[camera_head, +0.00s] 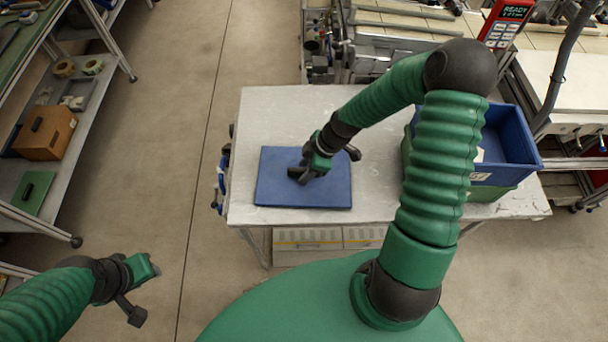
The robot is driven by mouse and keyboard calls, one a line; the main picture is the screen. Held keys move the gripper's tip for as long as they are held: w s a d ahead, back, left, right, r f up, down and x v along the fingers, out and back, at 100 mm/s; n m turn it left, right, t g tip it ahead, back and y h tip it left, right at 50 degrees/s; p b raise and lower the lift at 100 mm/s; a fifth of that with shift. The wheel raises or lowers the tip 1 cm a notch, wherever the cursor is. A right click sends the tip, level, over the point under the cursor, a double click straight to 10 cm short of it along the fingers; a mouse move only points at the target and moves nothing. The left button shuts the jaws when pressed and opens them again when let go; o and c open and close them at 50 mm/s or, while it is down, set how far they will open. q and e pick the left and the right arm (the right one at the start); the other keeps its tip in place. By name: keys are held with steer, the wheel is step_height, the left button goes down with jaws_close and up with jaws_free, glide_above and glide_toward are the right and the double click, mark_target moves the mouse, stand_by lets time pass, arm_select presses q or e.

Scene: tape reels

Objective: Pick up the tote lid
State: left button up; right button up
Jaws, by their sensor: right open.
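The tote lid (276,192) is a flat blue rectangle lying on the left part of the light grey table (400,204). My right gripper (318,167) is open above the upper right part of the lid, its dark fingers spread apart. I cannot tell whether a finger touches the lid. The lid's left and lower edges are in clear view, and part of its upper right is hidden by the gripper. My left gripper (146,293) is open and empty, over the floor at the lower left.
A blue tote (520,150) stands on a green one (490,195) at the table's right, partly hidden by my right arm. Shelving (60,165) with a brown box (45,133) and tape reels (64,69) stands at left. Floor between shelving and table is clear.

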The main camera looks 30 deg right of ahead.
steer(key=shift+a, duration=0.15)
steer(key=shift+d+f, duration=0.1)
steer(key=shift+d, duration=0.15)
steer(key=shift+d+f, duration=0.1)
steer(key=shift+d, duration=0.2)
steer(key=c, duration=0.5)
steer(key=shift+a, duration=0.1)
steer(key=c, duration=0.4)
steer(key=shift+a, duration=0.2)
jaws_close()
steer(key=shift+d, duration=0.1)
